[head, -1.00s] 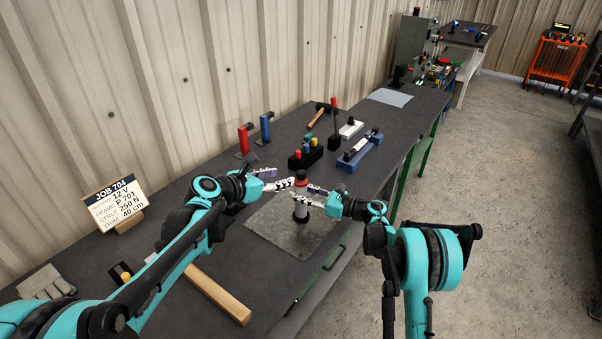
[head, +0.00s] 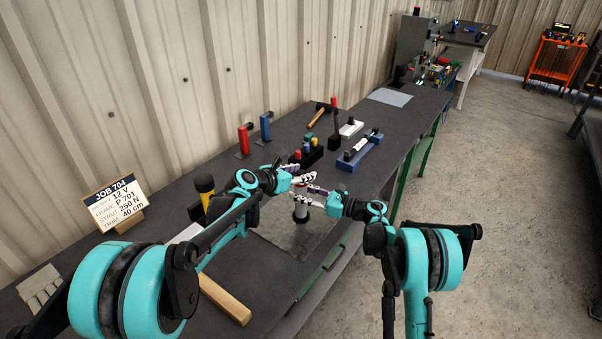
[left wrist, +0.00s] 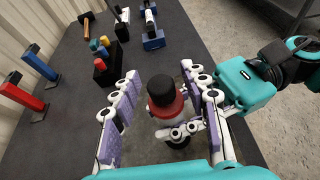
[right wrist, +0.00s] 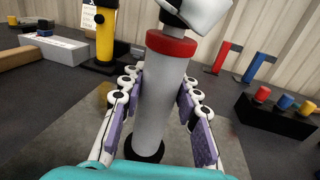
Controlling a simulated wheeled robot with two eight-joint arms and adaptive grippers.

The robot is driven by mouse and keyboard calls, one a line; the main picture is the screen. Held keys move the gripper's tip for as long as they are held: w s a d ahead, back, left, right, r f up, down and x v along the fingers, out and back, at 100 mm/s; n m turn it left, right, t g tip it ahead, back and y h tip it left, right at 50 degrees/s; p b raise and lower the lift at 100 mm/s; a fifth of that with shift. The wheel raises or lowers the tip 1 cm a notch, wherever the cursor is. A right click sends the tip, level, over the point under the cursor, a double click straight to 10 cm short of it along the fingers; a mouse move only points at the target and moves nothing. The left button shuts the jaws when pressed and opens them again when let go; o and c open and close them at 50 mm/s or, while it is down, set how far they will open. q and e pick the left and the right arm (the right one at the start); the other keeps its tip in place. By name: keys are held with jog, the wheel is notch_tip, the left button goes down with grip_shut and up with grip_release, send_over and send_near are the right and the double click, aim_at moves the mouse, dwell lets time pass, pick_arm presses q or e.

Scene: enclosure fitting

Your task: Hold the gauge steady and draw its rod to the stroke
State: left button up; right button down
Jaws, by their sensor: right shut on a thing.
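The gauge stands upright, a grey cylinder (right wrist: 160,95) with a red collar (right wrist: 171,43) and a black knob on top. My right gripper (right wrist: 158,112) is shut on the grey body, one finger on each side. In the left wrist view the black knob (left wrist: 161,86) and red collar show from above. My left gripper (left wrist: 165,110) is open, its fingers spread on either side of the knob and collar with gaps. In the head view the gauge body (head: 301,210) shows below the two grippers, its top mostly hidden by my left fingers.
A grey mat (head: 283,232) lies under the gauge. Behind it stand a black block with coloured pegs (head: 293,160), red (head: 243,140) and blue (head: 265,127) posts, and a blue holder (head: 350,164). A yellow-black cylinder (right wrist: 105,38) and a wooden bar (head: 225,300) are nearby.

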aim_at(301, 171)
pick_arm(q)
grip_shut()
notch_tip(301, 171, up, 8)
jog(key=shift+r, duration=0.1)
jog(key=shift+o, duration=0.9)
grip_release()
jog(key=v, duration=1.2)
